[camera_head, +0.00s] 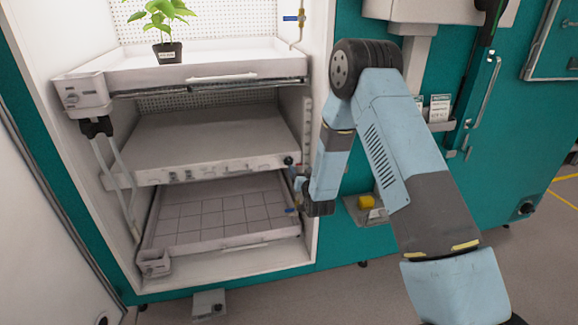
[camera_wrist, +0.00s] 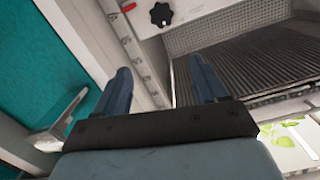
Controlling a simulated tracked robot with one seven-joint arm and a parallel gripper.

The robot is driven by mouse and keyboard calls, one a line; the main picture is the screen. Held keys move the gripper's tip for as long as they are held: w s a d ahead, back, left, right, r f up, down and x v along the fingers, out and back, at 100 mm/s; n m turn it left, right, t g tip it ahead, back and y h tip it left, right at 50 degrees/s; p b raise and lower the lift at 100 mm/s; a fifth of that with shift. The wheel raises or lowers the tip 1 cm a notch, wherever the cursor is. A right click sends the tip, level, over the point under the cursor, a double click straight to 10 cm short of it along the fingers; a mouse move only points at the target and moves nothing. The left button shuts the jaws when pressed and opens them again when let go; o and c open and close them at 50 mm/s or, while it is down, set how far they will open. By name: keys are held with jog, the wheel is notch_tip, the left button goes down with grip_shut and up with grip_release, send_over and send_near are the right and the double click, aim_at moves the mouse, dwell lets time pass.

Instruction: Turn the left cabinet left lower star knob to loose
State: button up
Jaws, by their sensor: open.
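A black star knob (camera_wrist: 161,14) sits on a white block at the top of the wrist view, beyond my fingertips and apart from them. In the head view a small dark knob (camera_head: 289,160) shows at the right end of the middle shelf's front; I cannot tell if it is the same knob. My gripper (camera_head: 299,184) is at the right side of the open white cabinet, mostly hidden by my arm. In the wrist view my gripper (camera_wrist: 160,73) is open, with nothing between its two blue fingers. The knob's tightness cannot be seen.
A potted plant (camera_head: 166,50) stands on the upper shelf (camera_head: 225,68). The lower tray (camera_head: 210,241) has a gridded floor and looks empty. The white cabinet post (camera_wrist: 143,62) runs close by my fingers. A yellow block (camera_head: 366,202) is right of the opening.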

send_near(289, 162)
jog(key=shift+t, duration=0.4)
jog(key=x, duration=0.5)
jog(key=f+x, duration=0.1)
jog(key=x, duration=0.2)
jog(key=shift+w+a, duration=0.1)
jog(key=shift+w, duration=0.1)
jog(key=shift+c, duration=0.5)
jog(key=c, duration=0.9)
jog(key=shift+a+r, duration=0.1)
jog(key=shift+c, duration=0.3)
